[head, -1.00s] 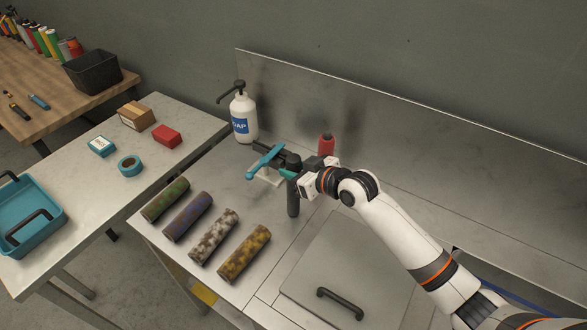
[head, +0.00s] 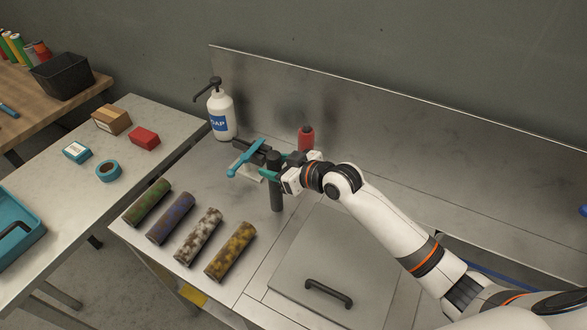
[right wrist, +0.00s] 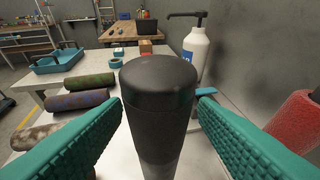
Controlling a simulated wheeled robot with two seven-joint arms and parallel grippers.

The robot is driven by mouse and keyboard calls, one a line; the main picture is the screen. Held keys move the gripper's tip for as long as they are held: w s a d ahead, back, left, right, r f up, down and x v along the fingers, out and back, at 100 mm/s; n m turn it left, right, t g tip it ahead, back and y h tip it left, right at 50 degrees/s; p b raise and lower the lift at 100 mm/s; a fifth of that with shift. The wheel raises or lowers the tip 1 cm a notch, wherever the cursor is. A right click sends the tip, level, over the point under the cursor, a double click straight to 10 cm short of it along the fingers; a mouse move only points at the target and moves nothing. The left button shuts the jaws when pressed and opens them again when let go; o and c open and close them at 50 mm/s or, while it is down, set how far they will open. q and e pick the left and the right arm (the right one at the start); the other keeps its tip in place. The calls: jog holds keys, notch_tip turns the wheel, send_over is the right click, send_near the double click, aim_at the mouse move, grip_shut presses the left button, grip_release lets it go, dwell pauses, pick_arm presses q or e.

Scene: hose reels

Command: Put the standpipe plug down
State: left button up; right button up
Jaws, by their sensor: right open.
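The standpipe plug (head: 277,192) is a dark upright cylinder with a wider rounded cap. It appears to stand on the steel counter, left of the square lid. My right gripper (head: 264,164) is open around its upper part. In the right wrist view the plug (right wrist: 158,95) rises between the two teal finger pads, with a visible gap on each side. Its foot is out of that view. My left gripper is not in view.
A teal bar-shaped object (head: 243,160) lies just beyond the plug. A soap bottle (head: 221,114) and a red cylinder (head: 306,138) stand behind. Several mottled rolls (head: 230,252) lie at front left. The steel lid (head: 335,262) has a black handle. The right-hand counter is clear.

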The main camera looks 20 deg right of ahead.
jog(key=b+v, duration=0.1)
jog(key=v, duration=1)
jog(key=shift+s+b, duration=0.2)
jog(key=shift+b, duration=0.2)
